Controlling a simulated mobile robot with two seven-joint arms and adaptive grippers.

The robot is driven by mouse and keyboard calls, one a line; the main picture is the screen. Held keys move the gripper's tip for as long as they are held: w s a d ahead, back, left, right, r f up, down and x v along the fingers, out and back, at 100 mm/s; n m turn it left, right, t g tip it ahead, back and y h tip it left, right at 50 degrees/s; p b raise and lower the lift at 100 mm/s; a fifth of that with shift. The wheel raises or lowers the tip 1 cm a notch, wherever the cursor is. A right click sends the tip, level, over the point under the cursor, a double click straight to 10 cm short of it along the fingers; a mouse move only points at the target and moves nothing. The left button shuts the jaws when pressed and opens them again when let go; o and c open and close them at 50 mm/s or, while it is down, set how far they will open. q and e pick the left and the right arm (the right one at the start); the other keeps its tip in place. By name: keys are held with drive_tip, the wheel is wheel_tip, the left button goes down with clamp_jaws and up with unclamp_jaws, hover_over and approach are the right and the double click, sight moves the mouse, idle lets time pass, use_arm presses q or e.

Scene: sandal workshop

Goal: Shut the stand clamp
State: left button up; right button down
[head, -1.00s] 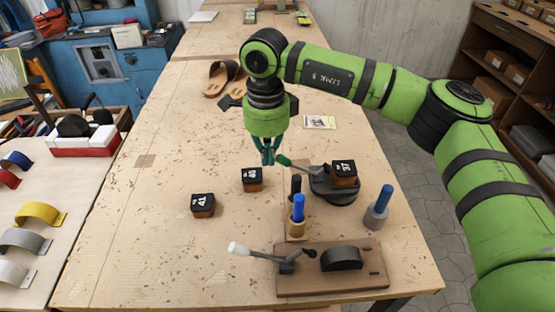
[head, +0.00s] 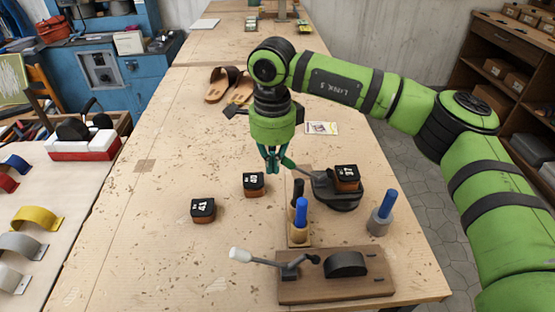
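The dark round stand (head: 338,200) is right of the table's middle, with a dark-topped brown block (head: 346,174) on it. A lever with a green handle (head: 288,163) sticks out from the stand to the left. My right gripper (head: 272,168) points down, its teal fingers right at the outer end of that handle. The fingers look close together; whether they grip the handle or only touch it cannot be made out. My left gripper is out of view.
In front stands a wooden board (head: 300,291) with a white-handled lever (head: 241,255). Blue-handled tools stand in a wooden holder (head: 299,238) and a grey cup (head: 378,224). Two blocks (head: 203,210) (head: 254,184) sit left.

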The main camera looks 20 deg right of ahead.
sight(290, 162)
drive_tip(key=shift+s+d+f, duration=0.15)
drive_tip(key=shift+s+d, duration=0.05)
drive_tip(key=shift+d, duration=0.8)
drive_tip(key=shift+s+d+r, duration=0.3)
drive_tip(key=shift+s+d, duration=0.1)
drive_tip(key=shift+d, duration=0.25)
drive_tip(key=shift+s+d+r, duration=0.1)
drive_tip(key=shift+d, duration=0.65)
drive_tip(key=shift+a+r, duration=0.1)
drive_tip(key=shift+a, duration=0.05)
